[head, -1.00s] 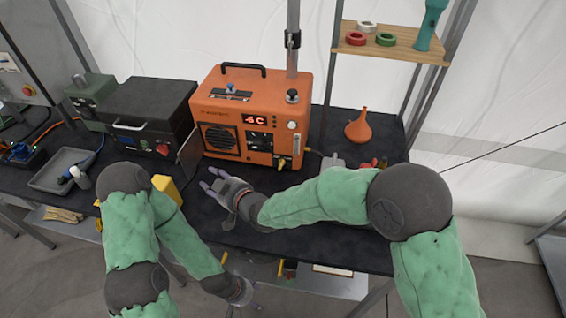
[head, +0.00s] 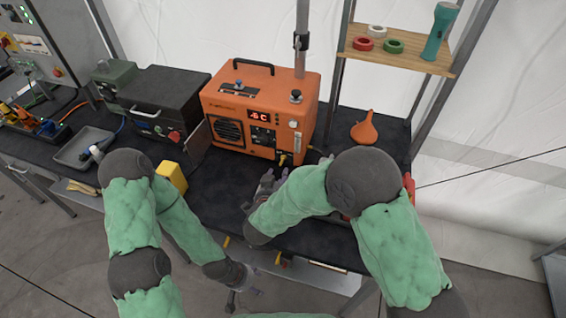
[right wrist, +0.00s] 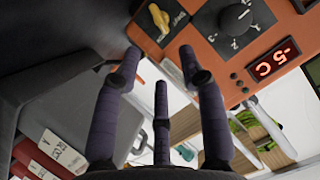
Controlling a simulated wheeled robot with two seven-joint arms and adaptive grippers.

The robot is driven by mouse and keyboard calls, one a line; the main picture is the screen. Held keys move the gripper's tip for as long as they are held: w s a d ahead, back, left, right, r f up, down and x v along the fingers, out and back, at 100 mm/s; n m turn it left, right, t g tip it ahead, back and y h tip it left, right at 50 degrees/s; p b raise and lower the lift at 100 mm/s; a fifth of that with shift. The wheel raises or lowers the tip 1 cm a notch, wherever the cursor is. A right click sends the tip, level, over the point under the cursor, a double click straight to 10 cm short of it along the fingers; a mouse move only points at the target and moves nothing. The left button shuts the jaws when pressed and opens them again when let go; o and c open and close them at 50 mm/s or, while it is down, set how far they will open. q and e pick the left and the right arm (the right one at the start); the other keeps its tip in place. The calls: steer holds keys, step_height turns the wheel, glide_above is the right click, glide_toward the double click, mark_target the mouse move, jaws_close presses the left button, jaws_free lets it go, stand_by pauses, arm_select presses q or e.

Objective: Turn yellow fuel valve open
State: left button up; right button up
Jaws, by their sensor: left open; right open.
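The orange heater (head: 258,105) stands on the dark table and its display reads -5 C. The yellow fuel valve (head: 283,159) is low on its front, at the right. In the right wrist view the valve (right wrist: 160,18) is a yellow lever on the orange panel, above my fingers. My right gripper (head: 268,183) is open and empty in front of the heater, just below and left of the valve. Its spread fingers (right wrist: 158,70) show apart from the lever in the wrist view. My left gripper (head: 243,286) is open, low in front of the table edge.
A yellow block (head: 172,178) is beside my left arm. A black case (head: 165,98) stands left of the heater. An orange funnel (head: 364,129) stands to its right. A wooden shelf (head: 415,54) holds tape rolls and a teal flashlight.

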mark_target(283, 160)
steer(key=b+x, duration=0.2)
steer(key=x, duration=0.7)
steer(key=shift+w+d+f, duration=0.1)
steer(key=shift+w+f, duration=0.1)
steer(key=shift+w, duration=0.05)
steer(key=shift+c, duration=0.3)
jaws_close()
